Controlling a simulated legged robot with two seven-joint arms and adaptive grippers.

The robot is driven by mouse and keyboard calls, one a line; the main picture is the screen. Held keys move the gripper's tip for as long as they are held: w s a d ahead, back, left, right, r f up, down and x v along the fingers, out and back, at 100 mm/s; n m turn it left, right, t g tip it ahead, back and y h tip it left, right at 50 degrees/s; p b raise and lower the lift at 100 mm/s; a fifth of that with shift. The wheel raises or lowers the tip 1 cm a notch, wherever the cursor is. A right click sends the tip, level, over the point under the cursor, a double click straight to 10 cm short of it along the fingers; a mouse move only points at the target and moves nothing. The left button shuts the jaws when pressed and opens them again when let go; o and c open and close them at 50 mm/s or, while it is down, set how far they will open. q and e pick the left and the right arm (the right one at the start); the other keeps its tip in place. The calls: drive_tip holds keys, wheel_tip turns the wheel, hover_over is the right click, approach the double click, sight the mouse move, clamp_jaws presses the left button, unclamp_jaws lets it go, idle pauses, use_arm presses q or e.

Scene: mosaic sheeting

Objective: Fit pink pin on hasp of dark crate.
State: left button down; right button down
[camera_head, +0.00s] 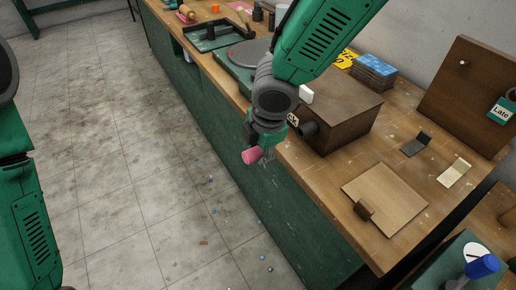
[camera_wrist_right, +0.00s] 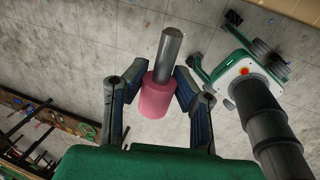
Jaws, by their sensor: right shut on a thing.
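The dark crate (camera_head: 335,112) is a closed brown box on the wooden bench. Its front carries a pale label and a dark round part, partly behind my right arm; I cannot make out the hasp clearly. My right gripper (camera_head: 258,142) is in front of the bench edge, left of the crate. It is shut on the pink pin (camera_head: 252,155). In the right wrist view the pin (camera_wrist_right: 157,97) sits between both fingers, its pink grip held and its grey metal shaft pointing away. My left arm shows at the left edge, but its gripper is out of view.
A wooden board (camera_head: 395,195) with a brown block lies right of the crate. Blue packs (camera_head: 374,72) stand behind it, and a dark tray (camera_head: 215,35) lies farther along the bench. Small bits are scattered on the floor. The space before the bench is open.

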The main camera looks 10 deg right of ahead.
drive_tip(key=shift+w+d+p, duration=0.3)
drive_tip(key=shift+d+p, duration=0.05)
drive_tip(key=shift+d, duration=0.55)
drive_tip(key=shift+w+d+p, duration=0.3)
drive_tip(key=shift+w+d, duration=0.05)
drive_tip(key=shift+d, duration=0.55)
drive_tip(key=shift+w+d+p, duration=0.3)
drive_tip(key=shift+d+p, duration=0.05)
drive_tip(key=shift+d, duration=0.55)
drive_tip(key=shift+p, duration=0.8)
drive_tip(key=shift+w+d+p, duration=0.25)
drive_tip(key=shift+d+p, duration=0.15)
drive_tip(key=shift+d, duration=0.35)
drive_tip(key=shift+w+d+p, duration=0.3)
drive_tip(key=shift+d+p, duration=0.1)
drive_tip(key=shift+d, duration=0.4)
drive_tip(key=shift+w+d+p, duration=0.25)
drive_tip(key=shift+d+p, duration=0.15)
drive_tip(key=shift+d, duration=0.35)
drive_tip(key=c, duration=1.2)
unclamp_jaws()
drive_tip(key=shift+r, duration=0.25)
drive_tip(key=v, duration=1.1)
drive_tip(key=shift+r, duration=0.25)
